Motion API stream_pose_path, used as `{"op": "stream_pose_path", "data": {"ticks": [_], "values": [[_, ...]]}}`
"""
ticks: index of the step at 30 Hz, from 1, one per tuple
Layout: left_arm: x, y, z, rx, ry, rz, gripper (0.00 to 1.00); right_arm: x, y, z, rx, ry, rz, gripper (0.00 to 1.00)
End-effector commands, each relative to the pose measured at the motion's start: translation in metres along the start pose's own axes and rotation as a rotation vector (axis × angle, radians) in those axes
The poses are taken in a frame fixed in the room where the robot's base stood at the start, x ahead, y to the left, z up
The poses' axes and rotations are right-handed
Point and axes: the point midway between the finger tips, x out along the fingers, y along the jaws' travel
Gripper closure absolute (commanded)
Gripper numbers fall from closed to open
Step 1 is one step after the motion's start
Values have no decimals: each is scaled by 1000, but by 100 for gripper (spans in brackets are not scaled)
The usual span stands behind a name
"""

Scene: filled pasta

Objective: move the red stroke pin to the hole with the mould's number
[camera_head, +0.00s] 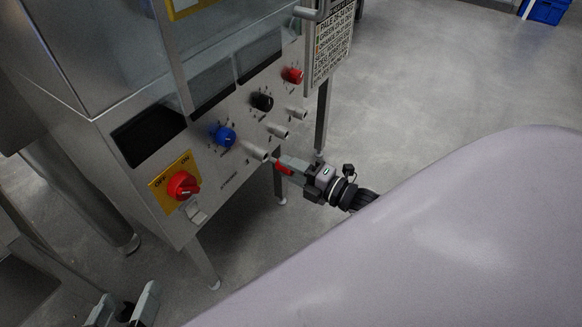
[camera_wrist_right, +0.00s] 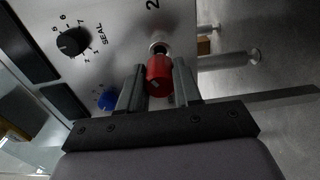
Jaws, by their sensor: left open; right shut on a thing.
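The red stroke pin (camera_head: 284,168) is between the fingers of my right gripper (camera_head: 283,166), which is shut on it beside the lower front of the machine panel. In the right wrist view the red pin (camera_wrist_right: 159,74) shows end-on between both fingers, with a round metal fitting (camera_wrist_right: 160,48) right behind it. I cannot tell whether the pin sits in a hole. A printed "2" (camera_wrist_right: 152,5) is above that fitting. The row of hole numbers is too small to read in the head view. My left gripper (camera_head: 124,308) is open and empty at the bottom left.
The steel panel (camera_head: 222,165) carries red (camera_head: 293,75), black (camera_head: 262,102) and blue (camera_head: 224,136) knobs. Several metal stubs (camera_head: 278,130) stick out below them. A red switch (camera_head: 183,186) sits on a yellow plate. A printed placard (camera_head: 333,42) hangs at the right.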

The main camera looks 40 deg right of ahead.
Motion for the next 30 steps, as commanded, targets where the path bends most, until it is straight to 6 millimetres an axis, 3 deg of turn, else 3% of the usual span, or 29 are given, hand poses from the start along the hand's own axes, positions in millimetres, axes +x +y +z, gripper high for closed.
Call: {"op": "stream_pose_path", "data": {"ticks": [30], "values": [[3, -2, 8, 0, -5, 0, 20, 18, -1, 0, 0, 0, 0, 99]]}}
